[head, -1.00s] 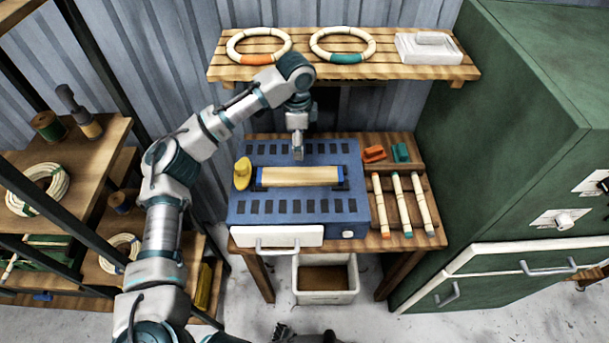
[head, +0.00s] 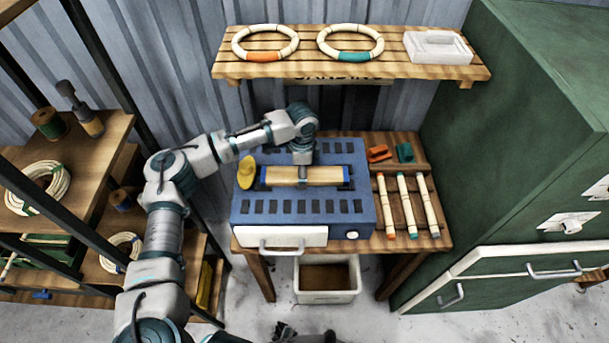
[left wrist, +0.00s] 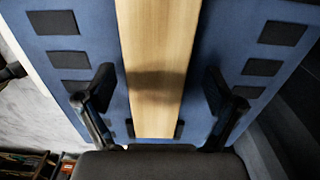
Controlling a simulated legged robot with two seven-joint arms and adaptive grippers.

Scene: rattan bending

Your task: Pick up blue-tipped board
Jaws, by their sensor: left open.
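The blue-tipped board (head: 330,176) is a pale wooden strip with blue ends. It lies across the middle of the blue machine top (head: 300,208). My left gripper (head: 303,178) is directly over the middle of the board. In the left wrist view the board (left wrist: 158,50) runs between the two spread fingers of my left gripper (left wrist: 158,105), with gaps on both sides. The fingers appear to be at or just above the board's level; contact with the blue surface cannot be told. My right gripper is not seen.
A yellow knob-like piece (head: 246,170) stands left of the board. Several coloured-tip sticks (head: 408,205) and orange (head: 378,153) and teal (head: 405,152) pieces lie to the right. A slatted shelf (head: 290,70) with two rings hangs behind, and a green cabinet (head: 500,160) stands right.

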